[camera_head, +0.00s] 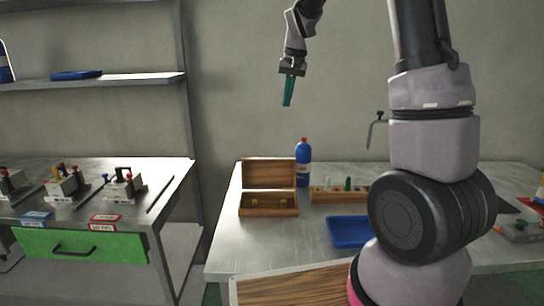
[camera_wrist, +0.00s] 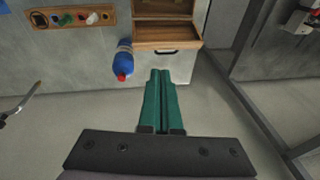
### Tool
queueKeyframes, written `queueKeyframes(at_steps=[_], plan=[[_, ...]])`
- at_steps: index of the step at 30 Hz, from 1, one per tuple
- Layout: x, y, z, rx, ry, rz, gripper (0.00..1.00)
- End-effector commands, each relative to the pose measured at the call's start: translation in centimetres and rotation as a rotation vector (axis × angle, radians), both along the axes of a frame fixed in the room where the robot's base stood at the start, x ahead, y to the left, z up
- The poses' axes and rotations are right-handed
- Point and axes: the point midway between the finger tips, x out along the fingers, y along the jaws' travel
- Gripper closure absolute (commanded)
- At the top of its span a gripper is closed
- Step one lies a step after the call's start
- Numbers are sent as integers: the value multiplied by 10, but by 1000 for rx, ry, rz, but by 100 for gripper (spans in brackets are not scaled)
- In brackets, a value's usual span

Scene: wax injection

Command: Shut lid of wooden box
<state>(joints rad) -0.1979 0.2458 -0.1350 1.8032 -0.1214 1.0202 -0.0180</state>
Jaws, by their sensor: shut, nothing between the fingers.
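The wooden box (camera_head: 268,207) stands on the metal table near its left end, in the head view. Its lid (camera_head: 269,173) is open and stands upright at the back. A few small yellowish items show inside the box. The box also shows at the top of the wrist view (camera_wrist: 167,36), partly cut off by the frame edge. My gripper (camera_head: 287,104) hangs high above the table, pointing down, well above and apart from the box. Its green fingers (camera_wrist: 163,77) are together, with nothing between them.
A wooden rack with small items (camera_head: 322,196) and a blue tray (camera_head: 347,232) lie to the right. A bench with metal fixtures (camera_head: 124,186) is at left. The air above the box is free.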

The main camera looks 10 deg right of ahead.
Motion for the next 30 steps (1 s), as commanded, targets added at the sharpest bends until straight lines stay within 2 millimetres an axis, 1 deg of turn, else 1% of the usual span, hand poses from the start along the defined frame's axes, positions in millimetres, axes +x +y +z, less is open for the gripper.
queueKeyframes(at_steps=[1,2,3,6,9,13,20,27,30], plan=[[19,5,-23,-20,31,10,100],[29,7,-35,-31,43,15,100],[41,11,-50,-44,60,22,100],[64,18,-85,-75,95,39,100],[80,24,-113,-101,121,52,100],[90,28,-134,-119,139,64,100],[94,28,-159,-126,147,67,100],[97,28,-203,-125,146,67,100],[98,27,-219,-125,145,67,100]])
